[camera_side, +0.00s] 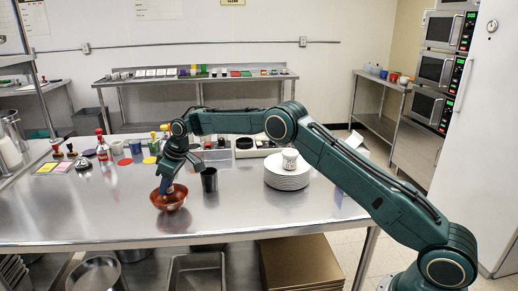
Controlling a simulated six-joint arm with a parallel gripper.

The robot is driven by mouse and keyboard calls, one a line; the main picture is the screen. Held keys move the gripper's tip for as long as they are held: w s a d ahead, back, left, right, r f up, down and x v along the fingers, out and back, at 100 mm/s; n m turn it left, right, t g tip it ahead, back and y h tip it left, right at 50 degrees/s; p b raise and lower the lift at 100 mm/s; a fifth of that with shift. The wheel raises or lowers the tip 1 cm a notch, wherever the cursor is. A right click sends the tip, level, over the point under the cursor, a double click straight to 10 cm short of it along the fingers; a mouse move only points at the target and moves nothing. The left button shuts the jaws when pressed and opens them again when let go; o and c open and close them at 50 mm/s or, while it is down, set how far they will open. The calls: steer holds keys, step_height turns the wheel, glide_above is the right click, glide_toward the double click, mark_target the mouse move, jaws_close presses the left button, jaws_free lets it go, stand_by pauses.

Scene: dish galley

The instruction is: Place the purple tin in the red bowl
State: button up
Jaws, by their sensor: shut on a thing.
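The red bowl (170,206) stands on the metal table, left of the middle. My gripper (167,183) points down right over the bowl, its tip at or just inside the rim. It is shut on a small bluish-purple thing (167,188), which looks like the purple tin. Its lower part is hidden by the bowl's rim, so I cannot tell whether it touches the bowl's bottom.
A dark cup (209,180) stands close to the right of the bowl. A stack of white plates (287,178) with a white cup (290,159) on top is further right. Bottles, cups and stamps crowd the table's back left. The front is clear.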

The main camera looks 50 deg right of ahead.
steer(key=shift+f, duration=1.2)
steer(key=o, duration=1)
steer(key=shift+o, duration=0.2)
steer(key=shift+r, duration=3.5)
